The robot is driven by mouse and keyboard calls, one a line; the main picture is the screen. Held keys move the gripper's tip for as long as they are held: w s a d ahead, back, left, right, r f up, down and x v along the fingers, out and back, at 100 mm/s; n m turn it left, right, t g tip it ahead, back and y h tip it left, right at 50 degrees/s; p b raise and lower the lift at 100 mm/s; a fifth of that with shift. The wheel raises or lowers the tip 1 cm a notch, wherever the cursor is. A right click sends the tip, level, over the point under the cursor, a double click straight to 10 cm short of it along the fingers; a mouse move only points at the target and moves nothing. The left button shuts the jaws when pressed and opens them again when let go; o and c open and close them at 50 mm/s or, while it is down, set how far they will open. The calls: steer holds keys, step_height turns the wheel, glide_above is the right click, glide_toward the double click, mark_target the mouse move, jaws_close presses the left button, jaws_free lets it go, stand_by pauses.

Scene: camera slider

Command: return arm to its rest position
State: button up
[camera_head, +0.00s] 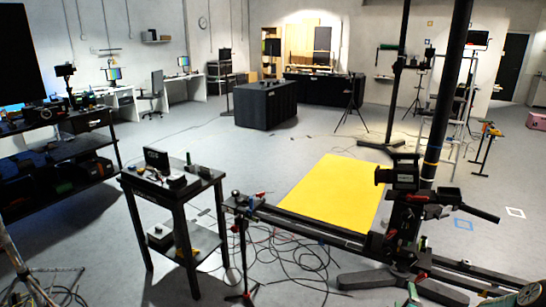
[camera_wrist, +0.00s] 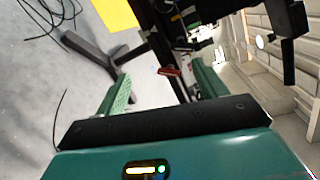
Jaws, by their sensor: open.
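In the wrist view, my gripper (camera_wrist: 160,84) is open, with its two green fingers wide apart and nothing held between them. Beyond the fingers is dark equipment with a small red lever (camera_wrist: 168,72); its distance from the fingertips is unclear. In the head view, the long dark slider rail (camera_head: 310,227) runs from the centre to the lower right. A black camera rig (camera_head: 404,178) stands on it, with a handle pointing right.
A small black table (camera_head: 165,195) with devices stands left of the rail. A yellow mat (camera_head: 335,190) lies behind the rail. Loose cables (camera_head: 285,255) cover the floor in front. A thick black column (camera_head: 447,90) rises behind the rig. Open grey floor lies further back.

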steer(key=w+a+r+n+g+y, duration=0.3)
steer(key=a+r+n+y, duration=0.1)
steer(key=a+r+n, duration=0.55)
steer(key=s+a+r+n+g, duration=0.1)
steer(key=s+a+r+n, duration=0.1)
steer(key=a+r+n, duration=0.3)
steer(key=s+a+r+n+g, duration=0.1)
steer(key=s+a+r+n, duration=0.1)
steer(key=s+a+r, duration=0.3)
steer(key=s+a+r+n+g+y, duration=0.1)
steer(key=s+a+r+n, duration=0.3)
steer(key=s, duration=0.7)
steer(key=s+a+r+n+g+y, duration=0.2)
steer(key=s+a+r+n, duration=0.3)
steer(key=s+a+r, duration=0.3)
steer(key=s+g, duration=0.1)
steer(key=s, duration=0.2)
steer(key=shift+a, duration=0.2)
steer(key=shift+d, duration=0.15)
